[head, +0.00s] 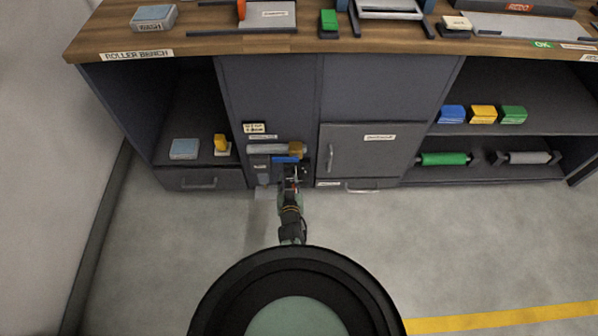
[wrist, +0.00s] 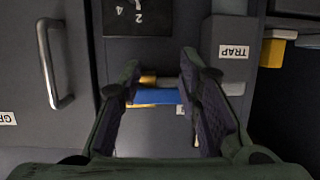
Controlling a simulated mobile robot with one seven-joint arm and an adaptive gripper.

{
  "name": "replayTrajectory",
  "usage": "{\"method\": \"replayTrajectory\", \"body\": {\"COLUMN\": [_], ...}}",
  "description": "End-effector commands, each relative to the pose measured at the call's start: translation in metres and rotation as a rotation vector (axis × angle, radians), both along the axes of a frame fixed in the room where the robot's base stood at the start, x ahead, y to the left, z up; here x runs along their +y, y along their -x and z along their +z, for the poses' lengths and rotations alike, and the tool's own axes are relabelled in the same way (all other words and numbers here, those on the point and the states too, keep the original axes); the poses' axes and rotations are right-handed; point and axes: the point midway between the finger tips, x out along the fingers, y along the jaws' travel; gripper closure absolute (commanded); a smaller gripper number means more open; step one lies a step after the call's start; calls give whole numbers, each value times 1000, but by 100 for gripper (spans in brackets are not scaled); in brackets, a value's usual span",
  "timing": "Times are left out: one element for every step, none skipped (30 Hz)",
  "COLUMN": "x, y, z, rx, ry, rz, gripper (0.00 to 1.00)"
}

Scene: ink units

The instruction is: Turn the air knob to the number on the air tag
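My gripper (head: 291,176) is at the front of the cabinet panel, by a blue bar (head: 285,159). In the wrist view, my gripper (wrist: 160,72) has its two fingers apart, and the blue bar (wrist: 158,97) with a brass-coloured part shows between them. I cannot tell whether the fingers touch it. A black plate (wrist: 138,14) with the numbers 2 and 4, upside down, shows beyond the fingertips, cut off by the top edge. No knob is clearly visible on it.
A grey cabinet door (head: 352,152) with a handle is right of the panel. A box labelled TRAP (wrist: 232,50) is beside the black plate. The floor in front is clear.

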Motion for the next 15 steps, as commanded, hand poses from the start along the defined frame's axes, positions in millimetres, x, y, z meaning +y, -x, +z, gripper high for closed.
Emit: {"method": "replayTrajectory", "body": {"x": [-11, -15, -19, -22, -23, -24, -24, -25, -25, -25, -25, -26, -26, -25, -26], "y": [16, 23, 30, 34, 36, 36, 35, 33, 29, 25, 20, 13, 8, 4, -4], "z": [-19, -28, -37, -42, -46, -49, -51, -53, -55, -56, -58, -62, -65, -69, -72], "rx": [37, 53, 69, 78, 84, 88, 89, 89, 88, 87, 87, 86, 87, 87, 85], "ry": [1, 2, 1, 1, 1, 1, 1, 1, 1, 1, 0, 2, 3, 1, 2], "rz": [-20, -28, -37, -41, -44, -46, -47, -47, -48, -48, -48, -49, -49, -48, -49], "gripper": [68, 68, 68, 68, 68, 68, 68, 68, 68, 68, 68, 68, 68, 68, 68]}}
